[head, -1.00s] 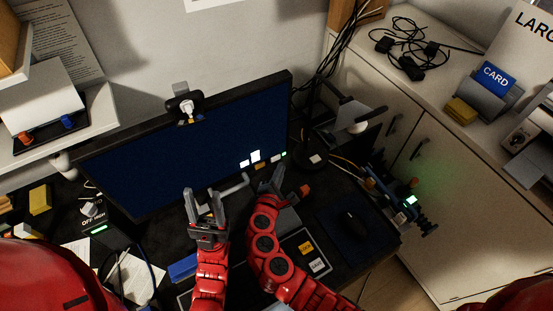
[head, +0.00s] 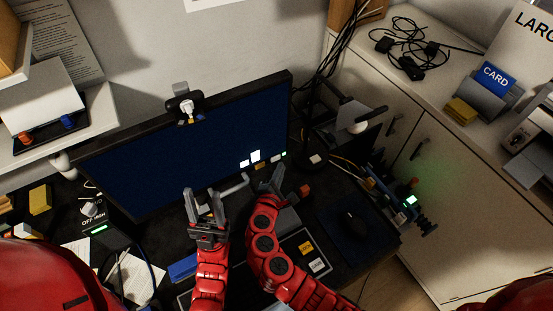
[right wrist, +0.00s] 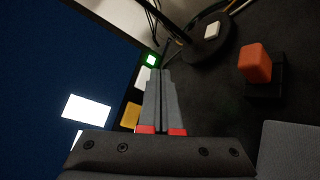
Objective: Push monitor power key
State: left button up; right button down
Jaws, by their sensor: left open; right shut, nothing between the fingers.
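The monitor (head: 190,150) stands at the middle of the desk with a dark blue screen; it also shows in the right wrist view (right wrist: 50,75). A small green-lit key (head: 284,154) is at its lower right corner. In the right wrist view the green key (right wrist: 151,60) lies just beyond my fingertips; I cannot tell whether they touch it. My right gripper (head: 275,178) is shut and empty, below the monitor's right end. The fingers also show side by side in the right wrist view (right wrist: 160,72). My left gripper (head: 204,194) is open and empty, before the screen.
White patches (right wrist: 87,106) and a yellow patch (right wrist: 131,116) lie along the monitor's lower edge. An orange block on a black base (right wrist: 256,63) stands to the right of my right fingers. A round black stand base (right wrist: 198,44) is behind.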

jog(key=shift+w, duration=0.15)
jog(key=shift+w+a, duration=0.2)
jog(key=shift+w, duration=0.05)
jog(key=shift+w+a, duration=0.3)
jog(key=shift+w, duration=0.05)
dwell(0.7)
jog(key=shift+s+d, duration=0.5)
jog(key=shift+s, duration=0.25)
jog(key=s+d, duration=0.3)
jog(key=s, duration=0.2)
jog(key=shift+d, duration=0.2)
